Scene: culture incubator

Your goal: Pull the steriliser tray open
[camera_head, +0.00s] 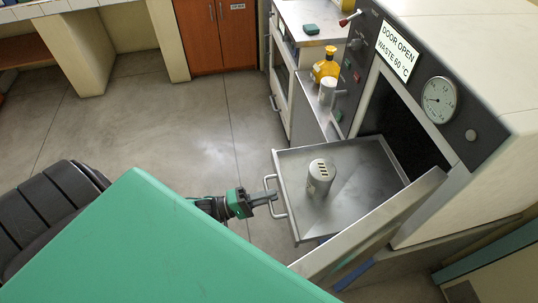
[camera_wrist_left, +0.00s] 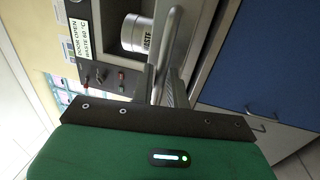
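The steriliser tray (camera_head: 367,185) is a shallow metal tray that sticks out of the steriliser's dark opening (camera_head: 400,125). A bar handle (camera_head: 283,211) is on its front edge; it also shows in the left wrist view (camera_wrist_left: 168,42). A pale cylindrical canister (camera_head: 320,178) with dark slots on top stands upright in the tray; its side label reads WASTE in the left wrist view (camera_wrist_left: 134,33). My left gripper (camera_head: 268,197) is at the handle, its fingers (camera_wrist_left: 164,88) closed around the bar. My right gripper is not in view.
The steriliser door (camera_head: 370,228) is open beside the tray. The panel has a gauge (camera_head: 439,100) and a DOOR OPEN sign (camera_head: 397,50). A yellow bottle (camera_head: 326,66) and a white canister (camera_head: 327,92) stand on the side counter. Floor (camera_head: 150,120) left of the tray is clear.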

